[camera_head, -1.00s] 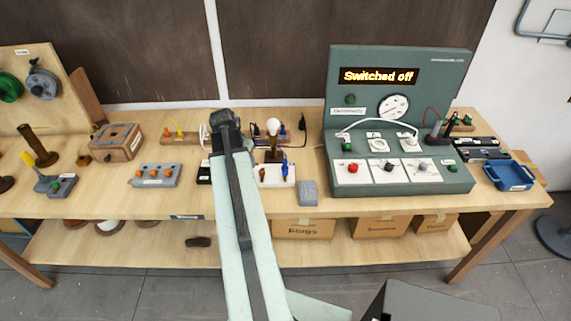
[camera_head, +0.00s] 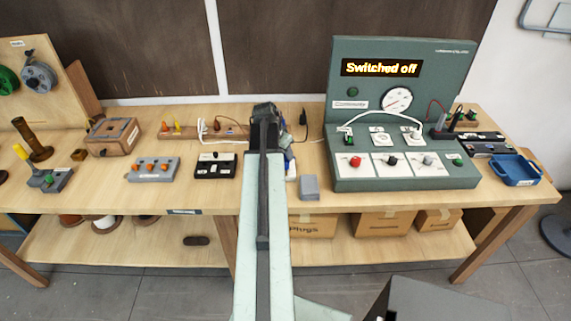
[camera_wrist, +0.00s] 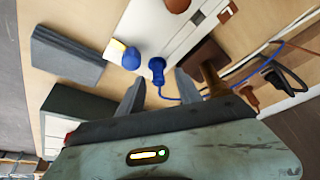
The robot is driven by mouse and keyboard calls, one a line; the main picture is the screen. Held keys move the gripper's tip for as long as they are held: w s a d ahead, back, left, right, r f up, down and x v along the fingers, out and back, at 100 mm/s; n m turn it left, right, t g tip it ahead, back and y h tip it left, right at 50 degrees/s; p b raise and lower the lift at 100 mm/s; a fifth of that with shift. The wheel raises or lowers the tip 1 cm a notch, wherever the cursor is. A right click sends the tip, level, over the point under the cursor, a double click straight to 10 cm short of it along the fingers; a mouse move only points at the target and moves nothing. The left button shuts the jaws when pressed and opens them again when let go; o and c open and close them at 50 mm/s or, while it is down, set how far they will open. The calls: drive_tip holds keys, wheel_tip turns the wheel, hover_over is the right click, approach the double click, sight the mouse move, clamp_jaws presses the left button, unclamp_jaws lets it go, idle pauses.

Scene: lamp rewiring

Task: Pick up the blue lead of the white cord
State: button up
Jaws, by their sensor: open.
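My gripper (camera_wrist: 160,82) is open, with its two dark fingers apart; the arm end also shows over the bench in the head view (camera_head: 265,110). In the wrist view, a blue plug-like end (camera_wrist: 157,68) sits at the edge of a white board (camera_wrist: 150,25), between and just beyond the fingertips. A thin blue wire (camera_wrist: 170,98) runs from it to the right. I cannot tell whether this belongs to the white cord. A white cord (camera_head: 203,128) lies on the wooden rack in the head view; its blue lead cannot be made out there.
A blue and yellow piece (camera_wrist: 131,58) is close to the left finger. A grey block (camera_wrist: 68,55) lies farther left. A dark wooden block with a brown post (camera_wrist: 212,75) is by the right finger. The green panel (camera_head: 440,60) reads "Switched off".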

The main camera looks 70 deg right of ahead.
drive_tip(key=shift+b+x, duration=0.5)
drive_tip(key=shift+x, duration=0.7)
drive_tip(key=shift+a+r, duration=0.1)
drive_tip(key=shift+r, duration=0.05)
clamp_jaws()
drive_tip(key=shift+r+p, duration=0.1)
drive_tip(key=shift+p, duration=0.2)
